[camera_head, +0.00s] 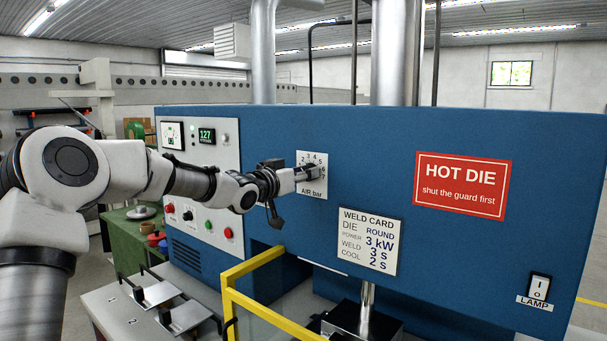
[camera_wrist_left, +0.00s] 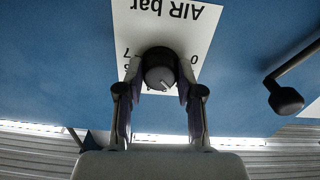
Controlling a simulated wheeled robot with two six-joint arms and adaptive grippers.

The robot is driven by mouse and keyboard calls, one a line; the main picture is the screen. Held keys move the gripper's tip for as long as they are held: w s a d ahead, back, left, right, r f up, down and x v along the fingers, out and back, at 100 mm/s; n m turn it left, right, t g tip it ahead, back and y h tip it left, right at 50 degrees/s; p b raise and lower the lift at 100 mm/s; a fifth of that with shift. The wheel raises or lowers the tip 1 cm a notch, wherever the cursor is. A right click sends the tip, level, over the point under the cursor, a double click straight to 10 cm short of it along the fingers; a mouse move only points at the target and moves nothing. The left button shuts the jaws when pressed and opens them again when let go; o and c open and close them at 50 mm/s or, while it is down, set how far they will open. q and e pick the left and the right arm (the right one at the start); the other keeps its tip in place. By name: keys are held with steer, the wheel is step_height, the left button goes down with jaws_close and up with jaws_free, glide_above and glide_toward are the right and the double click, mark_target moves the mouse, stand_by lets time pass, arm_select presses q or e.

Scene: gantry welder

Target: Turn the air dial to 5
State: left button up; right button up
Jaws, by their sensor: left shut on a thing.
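The air dial is a round black knob (camera_wrist_left: 160,68) with a white pointer mark, on a white plate (camera_wrist_left: 207,20) lettered "AIR bar". The wrist view shows it upside down. My left gripper (camera_wrist_left: 160,80) is shut on the knob, one finger on each side. The pointer mark sits towards the numbered upper arc of the plate; I cannot read its exact number. In the head view the plate (camera_head: 312,188) shows 2, 3, 4 and 5 along its top, and my left gripper (camera_head: 308,173) hides most of the knob. My right gripper is not in view.
The blue cabinet (camera_head: 370,140) carries the plate, a red "HOT DIE" sign (camera_head: 462,185), a weld card (camera_head: 368,241) and a lamp switch (camera_head: 539,287). A yellow guard rail (camera_head: 252,264) stands below my left gripper. A black bar with a rounded end (camera_wrist_left: 286,99) is beside it.

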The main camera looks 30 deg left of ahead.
arm_select(q)
steer(key=shift+f+m, duration=0.1)
steer(key=shift+m, duration=0.2)
steer(key=m+b, duration=0.8)
steer(key=m, duration=0.9)
stand_by(0.3)
stand_by(0.4)
steer(key=o, duration=0.9)
steer(key=shift+c, duration=0.2)
steer(key=shift+o, duration=1.4)
steer(key=shift+w, duration=0.1)
